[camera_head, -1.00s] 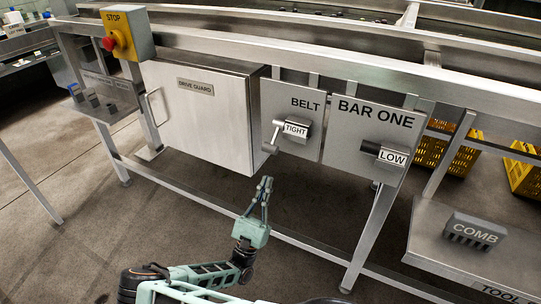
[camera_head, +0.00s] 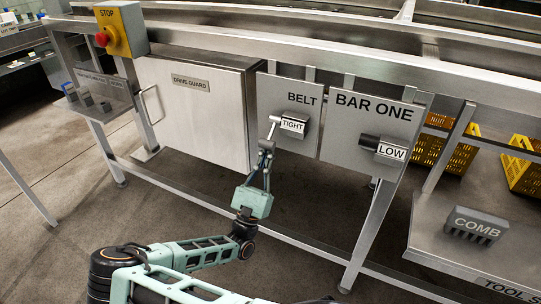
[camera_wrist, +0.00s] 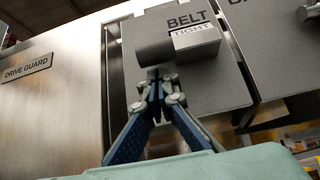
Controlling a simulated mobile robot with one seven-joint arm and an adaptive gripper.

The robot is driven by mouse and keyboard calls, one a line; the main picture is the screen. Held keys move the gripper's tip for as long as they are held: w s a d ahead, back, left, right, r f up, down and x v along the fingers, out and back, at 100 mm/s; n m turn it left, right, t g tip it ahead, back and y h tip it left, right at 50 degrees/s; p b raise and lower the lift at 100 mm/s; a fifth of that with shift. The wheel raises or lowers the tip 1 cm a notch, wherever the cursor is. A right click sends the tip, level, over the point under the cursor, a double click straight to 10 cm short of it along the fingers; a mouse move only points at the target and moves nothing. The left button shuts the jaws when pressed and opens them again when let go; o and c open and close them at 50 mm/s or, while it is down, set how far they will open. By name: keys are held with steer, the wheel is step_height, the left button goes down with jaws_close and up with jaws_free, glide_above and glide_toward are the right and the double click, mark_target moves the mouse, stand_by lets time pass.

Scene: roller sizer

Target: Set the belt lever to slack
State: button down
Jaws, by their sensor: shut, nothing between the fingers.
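The block's label (camera_head: 292,125) reads TIGHT. In the wrist view, the fingertips (camera_wrist: 155,78) are together just below the block's dark round hub (camera_wrist: 154,50).
The drive guard box (camera_head: 195,110) with its handle is left of the belt panel. The BAR ONE panel (camera_head: 350,145), with a knob marked LOW, is on the right. A comb (camera_head: 474,226) lies on the tool shelf. A frame rail (camera_head: 300,240) runs low behind my arm.

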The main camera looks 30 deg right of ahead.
steer(key=shift+s+a+r, duration=0.1)
steer(key=shift+s+a, duration=0.1)
steer(key=shift+a+r, duration=0.1)
steer(key=shift+s+r+p, duration=0.1)
steer(key=shift+p, duration=0.75)
